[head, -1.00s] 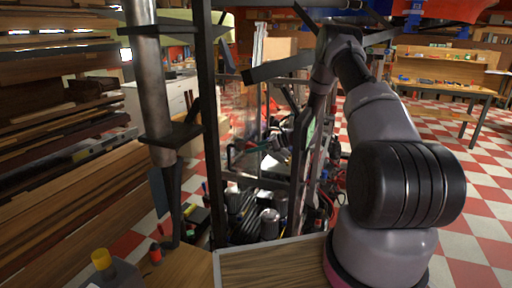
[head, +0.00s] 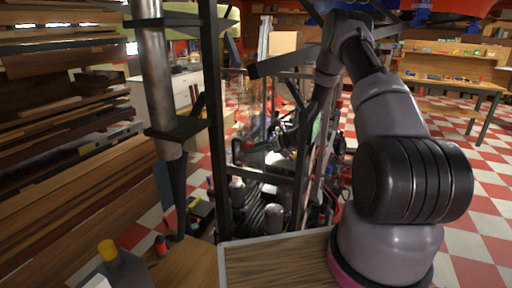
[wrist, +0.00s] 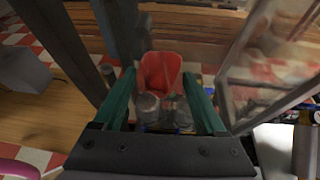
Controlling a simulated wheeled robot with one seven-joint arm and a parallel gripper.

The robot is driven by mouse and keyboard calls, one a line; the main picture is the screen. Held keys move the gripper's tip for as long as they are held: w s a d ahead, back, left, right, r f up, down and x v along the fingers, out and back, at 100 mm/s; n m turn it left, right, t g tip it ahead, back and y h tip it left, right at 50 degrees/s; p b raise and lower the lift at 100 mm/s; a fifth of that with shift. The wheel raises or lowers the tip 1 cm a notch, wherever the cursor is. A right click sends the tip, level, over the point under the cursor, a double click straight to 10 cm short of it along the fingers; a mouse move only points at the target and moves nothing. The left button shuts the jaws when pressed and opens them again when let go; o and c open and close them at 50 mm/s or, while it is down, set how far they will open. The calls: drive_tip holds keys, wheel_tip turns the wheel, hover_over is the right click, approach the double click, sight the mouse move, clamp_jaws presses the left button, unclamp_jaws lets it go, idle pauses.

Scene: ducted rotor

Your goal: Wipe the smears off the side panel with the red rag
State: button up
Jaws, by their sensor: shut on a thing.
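The red rag (wrist: 160,70) is a small bunched cloth between the green fingers of my gripper (wrist: 158,78) in the wrist view. My gripper is shut on it. A clear, framed panel (wrist: 275,50) with whitish and reddish blotches stands to the right of the rag in the wrist view. I cannot tell smears from reflections there. The rag looks apart from the panel. In the head view a see-through panel (head: 258,108) shows behind the dark frame. My gripper is small and partly hidden behind frame bars there, and I cannot make out the rag.
Dark upright posts (head: 215,120) and a metal pipe (head: 156,90) stand close on the left. Lumber (head: 60,150) fills the far left. Checkered floor is open at right.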

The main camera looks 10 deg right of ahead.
drive_tip(key=shift+s+a, duration=0.25)
drive_tip(key=shift+s, duration=0.3)
drive_tip(key=shift+d, duration=0.1)
drive_tip(key=shift+s+d, duration=0.5)
drive_tip(key=shift+d, duration=0.35)
drive_tip(key=shift+s+d, duration=0.5)
drive_tip(key=shift+d, duration=0.35)
drive_tip(key=shift+s+d, duration=0.5)
drive_tip(key=shift+d, duration=0.35)
drive_tip(key=shift+d, duration=0.1)
drive_tip(key=shift+s+d, duration=0.35)
drive_tip(key=shift+d, duration=0.25)
drive_tip(key=shift+s+d, duration=0.35)
drive_tip(key=shift+d, duration=0.25)
